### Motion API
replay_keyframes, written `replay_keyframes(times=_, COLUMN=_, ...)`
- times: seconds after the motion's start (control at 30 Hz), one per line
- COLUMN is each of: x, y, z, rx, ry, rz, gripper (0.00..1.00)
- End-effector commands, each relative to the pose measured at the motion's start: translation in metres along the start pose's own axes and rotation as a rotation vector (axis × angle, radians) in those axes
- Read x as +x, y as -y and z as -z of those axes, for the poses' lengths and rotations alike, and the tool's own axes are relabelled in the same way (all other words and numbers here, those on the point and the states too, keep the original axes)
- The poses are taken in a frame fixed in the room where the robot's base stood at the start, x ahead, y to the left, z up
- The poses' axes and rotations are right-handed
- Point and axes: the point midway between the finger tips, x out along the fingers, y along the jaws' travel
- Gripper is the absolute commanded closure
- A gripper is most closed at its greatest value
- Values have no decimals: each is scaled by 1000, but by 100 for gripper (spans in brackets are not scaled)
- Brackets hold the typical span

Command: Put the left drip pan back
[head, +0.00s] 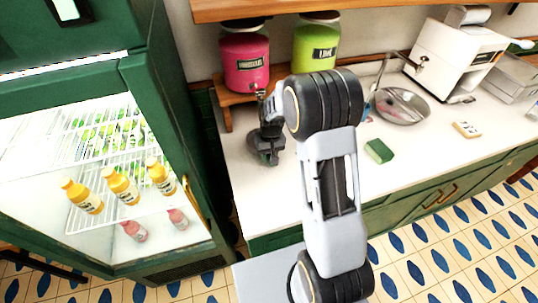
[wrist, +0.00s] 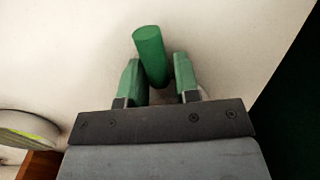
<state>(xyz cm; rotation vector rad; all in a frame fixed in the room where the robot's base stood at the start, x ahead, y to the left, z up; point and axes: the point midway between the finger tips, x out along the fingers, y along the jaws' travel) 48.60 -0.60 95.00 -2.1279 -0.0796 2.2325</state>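My gripper (head: 264,154) is a dark shape low over the white counter, left of my upright arm link and in front of the pink jar (head: 246,56). In the wrist view my gripper (wrist: 160,78) shows two green fingers set apart. A green rod-like thing (wrist: 149,50) stands out between them. I cannot tell whether the fingers press on it or what it belongs to. No drip pan can be made out for sure; the space under the jar's tap is partly hidden by my arm.
A green jar (head: 316,42) stands beside the pink one on a wooden stand (head: 228,98). A lit fridge (head: 112,178) with bottles is at left.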

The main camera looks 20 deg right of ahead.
Motion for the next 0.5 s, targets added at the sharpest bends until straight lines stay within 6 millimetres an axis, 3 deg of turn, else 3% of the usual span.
replay_keyframes(times=0.1, x=0, y=0, z=0, rx=0, ry=0, rz=0, gripper=60)
replay_keyframes(times=0.33, x=-1, y=0, z=0, rx=0, ry=0, rz=0, gripper=60)
replay_keyframes(times=0.5, x=-14, y=0, z=1, rx=-1, ry=-5, rz=0, gripper=60)
